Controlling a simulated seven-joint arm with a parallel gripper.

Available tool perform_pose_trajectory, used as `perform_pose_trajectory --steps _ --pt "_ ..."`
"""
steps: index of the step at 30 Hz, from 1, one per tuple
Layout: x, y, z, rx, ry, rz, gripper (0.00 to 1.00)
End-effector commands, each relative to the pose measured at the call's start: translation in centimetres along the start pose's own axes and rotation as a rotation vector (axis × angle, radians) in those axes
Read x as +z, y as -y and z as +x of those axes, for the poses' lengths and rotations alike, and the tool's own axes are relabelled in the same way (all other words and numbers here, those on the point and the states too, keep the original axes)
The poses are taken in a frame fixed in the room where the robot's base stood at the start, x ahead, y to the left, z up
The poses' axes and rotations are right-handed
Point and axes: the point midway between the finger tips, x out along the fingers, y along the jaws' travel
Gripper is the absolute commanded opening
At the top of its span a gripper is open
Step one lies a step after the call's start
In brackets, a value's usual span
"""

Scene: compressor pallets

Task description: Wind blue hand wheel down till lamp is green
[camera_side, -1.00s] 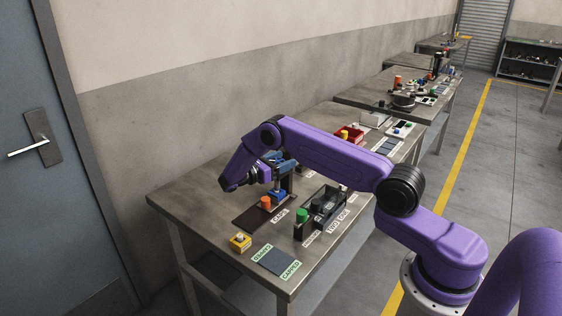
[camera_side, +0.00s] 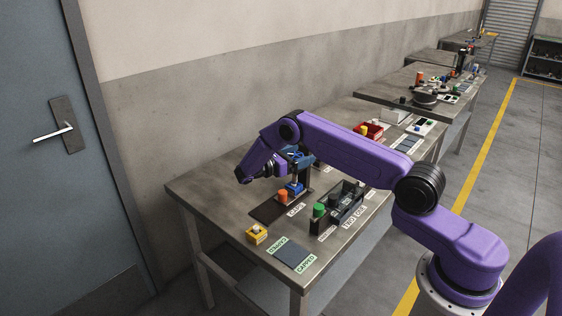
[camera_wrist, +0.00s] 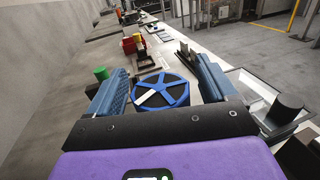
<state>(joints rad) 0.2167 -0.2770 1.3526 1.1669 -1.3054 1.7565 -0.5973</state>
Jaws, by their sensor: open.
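The blue hand wheel (camera_wrist: 160,92) has several spokes over a dark centre and one white patch; it lies between my fingers in the wrist view. My gripper (camera_wrist: 162,86) is open, with one ridged blue finger on either side of the wheel. I cannot tell whether either finger touches it. In the side view, blue parts (camera_side: 297,156) show beside my wrist above the press stand, partly hidden by my arm. A blue block (camera_side: 295,188) sits below them. A green cylinder (camera_wrist: 101,73) stands left of the wheel; I cannot tell whether it is the lamp.
An orange cylinder (camera_side: 282,196) stands on a dark mat in front of the stand. A black tray (camera_side: 345,204) and a green cap (camera_side: 319,209) are to its right. A yellow button box (camera_side: 257,234) and grey pad (camera_side: 291,256) lie nearer. A red bin (camera_side: 371,130) stands farther back.

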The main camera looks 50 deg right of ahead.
Motion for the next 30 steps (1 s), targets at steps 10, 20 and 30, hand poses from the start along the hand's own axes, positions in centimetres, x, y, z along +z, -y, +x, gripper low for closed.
perform_pose_trajectory --steps 10,20,30 --pt "-0.1 0.0 -6.5 0.004 0.0 0.002 0.84" --pt "-0.1 0.0 -12.4 0.003 0.0 0.001 0.84" --pt "-0.1 0.0 -15.9 0.001 0.001 0.0 0.84"
